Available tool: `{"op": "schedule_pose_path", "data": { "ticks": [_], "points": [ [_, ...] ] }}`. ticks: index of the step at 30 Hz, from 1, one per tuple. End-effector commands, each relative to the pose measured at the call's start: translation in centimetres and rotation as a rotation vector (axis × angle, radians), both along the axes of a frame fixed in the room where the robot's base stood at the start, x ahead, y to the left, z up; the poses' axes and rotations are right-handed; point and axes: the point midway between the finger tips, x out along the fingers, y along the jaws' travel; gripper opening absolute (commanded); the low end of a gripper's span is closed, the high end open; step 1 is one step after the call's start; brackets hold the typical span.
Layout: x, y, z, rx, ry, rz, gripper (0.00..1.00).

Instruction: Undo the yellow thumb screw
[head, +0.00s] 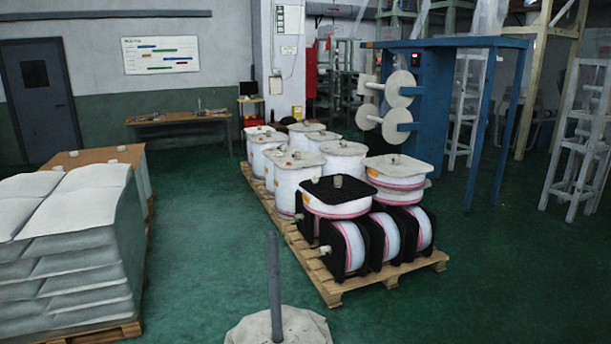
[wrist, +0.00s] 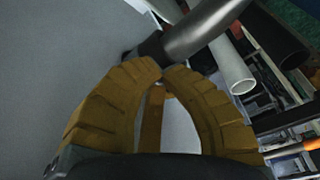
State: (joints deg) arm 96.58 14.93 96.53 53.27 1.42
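I cannot make out a yellow thumb screw for certain in either view. In the wrist view my gripper (wrist: 163,70) has two ribbed yellow-brown fingers that curve inward, with their tips together or nearly so. Just beyond the tips is a dark collar (wrist: 150,47) at the end of a grey metal tube (wrist: 200,28). A narrow brown strip (wrist: 152,115) shows between the fingers; I cannot tell what it belongs to. Nothing is clearly seen held at the tips. The head view does not show my gripper.
In the head view a wooden pallet (head: 345,290) carries several film reels. A blue frame (head: 433,100) stands behind. Stacked bags (head: 75,235) stand left, with green floor between.

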Motion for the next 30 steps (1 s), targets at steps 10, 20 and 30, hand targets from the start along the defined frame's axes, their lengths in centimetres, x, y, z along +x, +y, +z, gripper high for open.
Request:
{"op": "schedule_pose_path", "data": {
  "ticks": [10,20,30],
  "points": [
    [0.0,0.7,-0.2,0.002,0.000,-0.001,0.00],
    [0.0,0.8,1.4,0.001,0.001,0.000,0.00],
    [0.0,0.9,5.0,0.000,0.001,0.000,0.00]
  ]
}}
